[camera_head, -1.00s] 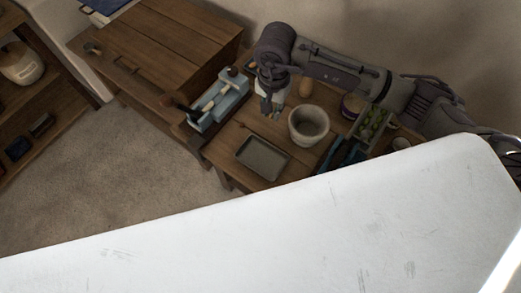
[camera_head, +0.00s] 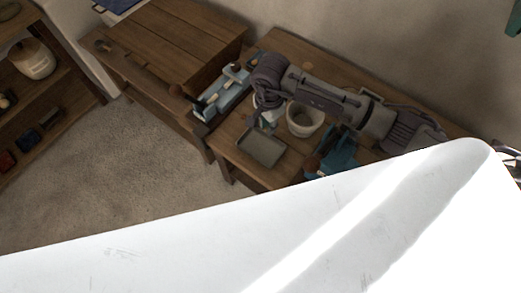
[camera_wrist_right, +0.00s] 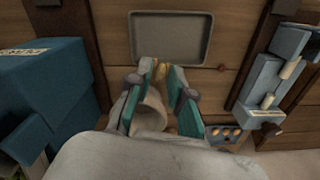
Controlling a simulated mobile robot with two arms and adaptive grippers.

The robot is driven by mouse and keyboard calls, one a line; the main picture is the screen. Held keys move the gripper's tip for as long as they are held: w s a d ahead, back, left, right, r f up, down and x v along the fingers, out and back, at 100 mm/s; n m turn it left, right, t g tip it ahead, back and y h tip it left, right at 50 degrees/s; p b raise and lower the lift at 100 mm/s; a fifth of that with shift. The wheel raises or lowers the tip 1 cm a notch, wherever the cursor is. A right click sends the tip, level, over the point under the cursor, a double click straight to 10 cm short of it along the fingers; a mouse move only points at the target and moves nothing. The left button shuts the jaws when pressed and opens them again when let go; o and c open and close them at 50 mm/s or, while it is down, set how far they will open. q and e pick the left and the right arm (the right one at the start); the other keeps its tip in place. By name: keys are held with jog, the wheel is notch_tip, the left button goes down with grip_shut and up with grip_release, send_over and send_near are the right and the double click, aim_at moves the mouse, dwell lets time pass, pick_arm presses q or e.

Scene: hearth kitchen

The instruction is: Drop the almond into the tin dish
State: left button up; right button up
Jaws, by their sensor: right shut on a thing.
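The tin dish (camera_head: 261,151) is a shallow grey rectangular tray near the front edge of the wooden table. It also shows at the top of the right wrist view (camera_wrist_right: 145,52). My right gripper (camera_head: 267,122), with teal finger pads, is just behind the dish in the head view. In the right wrist view my gripper (camera_wrist_right: 162,73) is shut on a small tan-brown thing, seemingly the almond (camera_wrist_right: 161,71), between the fingertips. The almond is too small to make out in the head view. My left gripper is not in view.
A pale pot (camera_head: 304,120) stands right of the gripper, partly behind my arm. A light-blue caddy (camera_head: 226,98) is at the left and a blue object (camera_head: 340,153) at the right. A white surface fills the head view's foreground.

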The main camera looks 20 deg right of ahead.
jog(key=f, duration=0.1)
jog(key=f+b, duration=0.1)
jog(key=f, duration=0.1)
jog(key=shift+w+f+b, duration=0.3)
jog(key=shift+w+f, duration=0.05)
jog(key=shift+f, duration=0.05)
jog(key=shift+s+f+b, duration=0.1)
jog(key=shift+f+b, duration=0.3)
jog(key=shift+f, duration=0.35)
jog(key=o, duration=0.8)
jog(key=shift+o, duration=0.2)
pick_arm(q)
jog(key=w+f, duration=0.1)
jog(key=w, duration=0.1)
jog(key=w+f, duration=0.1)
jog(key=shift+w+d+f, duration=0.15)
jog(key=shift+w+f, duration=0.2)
pick_arm(e)
notch_tip(320, 180, up, 12)
jog(key=shift+r, duration=0.1)
